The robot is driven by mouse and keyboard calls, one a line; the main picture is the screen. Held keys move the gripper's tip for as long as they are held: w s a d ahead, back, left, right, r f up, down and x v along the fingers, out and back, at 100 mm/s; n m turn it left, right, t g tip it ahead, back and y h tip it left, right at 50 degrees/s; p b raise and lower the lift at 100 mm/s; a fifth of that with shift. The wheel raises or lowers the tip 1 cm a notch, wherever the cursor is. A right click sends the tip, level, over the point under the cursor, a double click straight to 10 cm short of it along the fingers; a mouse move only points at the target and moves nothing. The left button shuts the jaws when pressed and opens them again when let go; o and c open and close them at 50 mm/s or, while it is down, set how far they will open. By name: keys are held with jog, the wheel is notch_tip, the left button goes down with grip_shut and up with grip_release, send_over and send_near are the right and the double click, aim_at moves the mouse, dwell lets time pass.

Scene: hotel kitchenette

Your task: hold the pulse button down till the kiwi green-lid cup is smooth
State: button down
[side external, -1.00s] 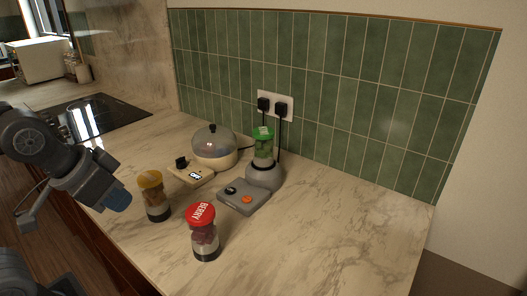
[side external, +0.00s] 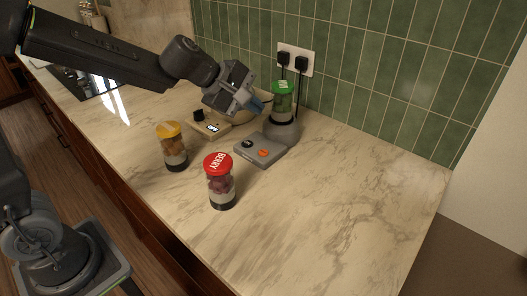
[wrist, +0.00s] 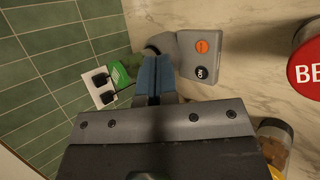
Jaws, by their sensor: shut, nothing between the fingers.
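The kiwi cup (side external: 281,104) with its green lid stands upright on the grey blender base (side external: 285,132); its green contents are too small to judge for smoothness. In the wrist view the green lid (wrist: 119,75) is partly hidden. The grey control pad (side external: 268,161) in front of the base carries an orange button (side external: 264,153) and a black knob (side external: 247,144). In the wrist view the orange button (wrist: 202,46) and the black "ON" control (wrist: 202,73) show clearly. My gripper (side external: 258,106) is shut and empty, with blue fingertips above and behind the pad, left of the cup, apart from the button.
A red-lid "BERRY" cup (side external: 221,187) and a yellow-lid cup (side external: 174,151) stand on the marble counter in front. Two plugs sit in the wall outlet (side external: 294,59). The right counter is clear.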

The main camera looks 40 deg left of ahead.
aim_at(263, 154)
jog(key=w+a+f+n, duration=0.1)
jog(key=w+f+n, duration=0.3)
jog(key=w+n, duration=0.1)
jog(key=shift+a+y, duration=0.25)
jog(key=shift+y, duration=0.15)
jog(key=shift+f, duration=4.35)
jog(key=shift+f, duration=0.1)
jog(key=shift+f, duration=0.3)
jog(key=shift+f, duration=0.4)
dwell(0.5)
dwell(1.0)
jog(key=shift+r, duration=0.8)
